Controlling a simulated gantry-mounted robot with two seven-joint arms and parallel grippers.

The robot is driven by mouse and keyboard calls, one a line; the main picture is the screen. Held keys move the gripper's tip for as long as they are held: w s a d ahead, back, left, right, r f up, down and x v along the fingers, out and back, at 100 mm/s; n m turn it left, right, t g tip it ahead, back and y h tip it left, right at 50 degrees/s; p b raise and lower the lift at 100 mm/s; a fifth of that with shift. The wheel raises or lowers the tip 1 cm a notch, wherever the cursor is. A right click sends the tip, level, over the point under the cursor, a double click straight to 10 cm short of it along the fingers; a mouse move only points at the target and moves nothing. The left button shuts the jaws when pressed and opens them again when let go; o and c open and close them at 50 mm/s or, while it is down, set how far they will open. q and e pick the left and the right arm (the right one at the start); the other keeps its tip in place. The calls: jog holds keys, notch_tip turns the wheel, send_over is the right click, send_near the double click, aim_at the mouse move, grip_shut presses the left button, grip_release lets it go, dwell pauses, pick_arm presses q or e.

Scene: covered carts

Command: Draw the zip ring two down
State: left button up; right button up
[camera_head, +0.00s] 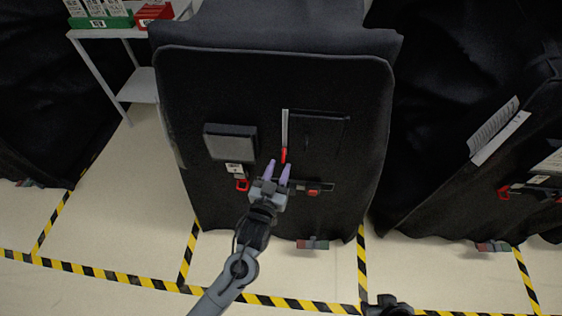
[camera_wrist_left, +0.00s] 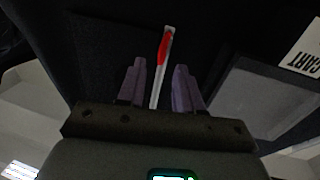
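A narrow silver-white zip strip (camera_head: 285,127) runs down the upper middle of the black cart cover, with a slim red pull (camera_head: 284,155) at its lower end. I cannot make out a ring opening in it. My left gripper (camera_head: 278,167) is open just below and beside the pull, its purple fingers pointing up the cover. In the left wrist view, the red pull (camera_wrist_left: 166,47) and the pale strip (camera_wrist_left: 155,90) show between the open fingers (camera_wrist_left: 159,68), with nothing gripped. A dark part at the bottom edge (camera_head: 388,306) looks like my right gripper; its fingers are unclear.
The cover (camera_head: 200,80) carries a grey-framed panel (camera_head: 230,142), a label (camera_head: 235,169), a red ring-like piece (camera_head: 242,185) and a red block (camera_head: 313,192). Another covered cart (camera_head: 450,150) stands right. A shelf (camera_head: 145,86) with boxes is upper left. Striped floor tape (camera_head: 110,277) runs in front.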

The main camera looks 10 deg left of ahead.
pick_arm(q)
jog(key=s+a+p, duration=0.1)
jog(key=s, duration=0.6)
jog(key=shift+s+a, duration=0.25)
jog(key=shift+s, duration=0.15)
jog(key=shift+f, duration=0.1)
